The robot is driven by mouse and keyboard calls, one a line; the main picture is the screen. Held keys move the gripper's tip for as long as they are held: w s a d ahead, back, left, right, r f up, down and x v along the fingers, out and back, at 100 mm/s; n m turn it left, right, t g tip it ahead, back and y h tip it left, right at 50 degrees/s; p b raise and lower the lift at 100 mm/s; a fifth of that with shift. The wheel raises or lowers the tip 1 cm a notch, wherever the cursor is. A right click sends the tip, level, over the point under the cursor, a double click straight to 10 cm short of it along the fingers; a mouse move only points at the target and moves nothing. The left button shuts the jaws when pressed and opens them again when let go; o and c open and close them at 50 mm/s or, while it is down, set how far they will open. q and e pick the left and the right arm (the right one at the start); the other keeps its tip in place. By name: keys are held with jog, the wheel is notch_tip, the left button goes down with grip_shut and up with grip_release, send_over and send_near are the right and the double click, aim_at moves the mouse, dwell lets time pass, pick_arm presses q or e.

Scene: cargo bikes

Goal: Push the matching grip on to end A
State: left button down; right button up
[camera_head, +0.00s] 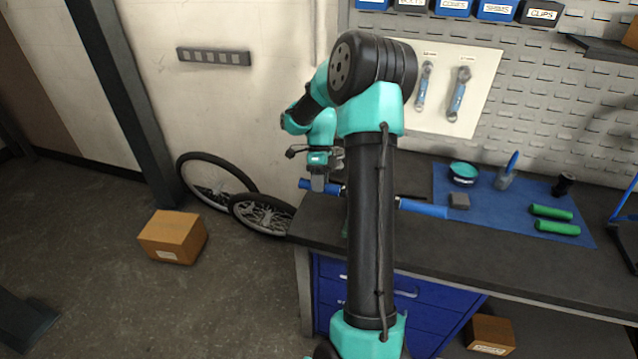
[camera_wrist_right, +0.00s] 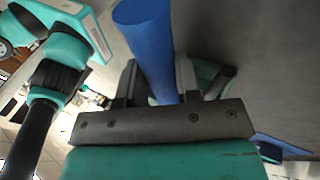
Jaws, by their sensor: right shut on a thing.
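My right gripper (camera_head: 319,187) is over the left end of the workbench, shut on a blue grip (camera_head: 305,184). In the wrist view the blue grip (camera_wrist_right: 148,45) stands between the two jaws (camera_wrist_right: 157,88) and sticks out beyond them. A second blue grip (camera_head: 422,208) shows right of my arm, beside the blue mat. A thin dark bar (camera_head: 412,197) shows near it. My arm covers the stretch between the two blue grips, so I cannot tell whether the held grip touches a bar end. Two green grips (camera_head: 551,212) (camera_head: 557,228) lie on the mat. My left gripper is not in view.
Wheels (camera_head: 262,213) lean by the wall left of the bench (camera_head: 470,258). A cardboard box (camera_head: 173,237) stands on the floor.

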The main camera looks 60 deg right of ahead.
jog(key=shift+s, duration=0.1)
jog(key=o, duration=1.1)
jog(key=shift+d+r, duration=0.1)
jog(key=v, duration=1.7)
jog(key=shift+r, duration=0.1)
jog(key=shift+w, duration=0.25)
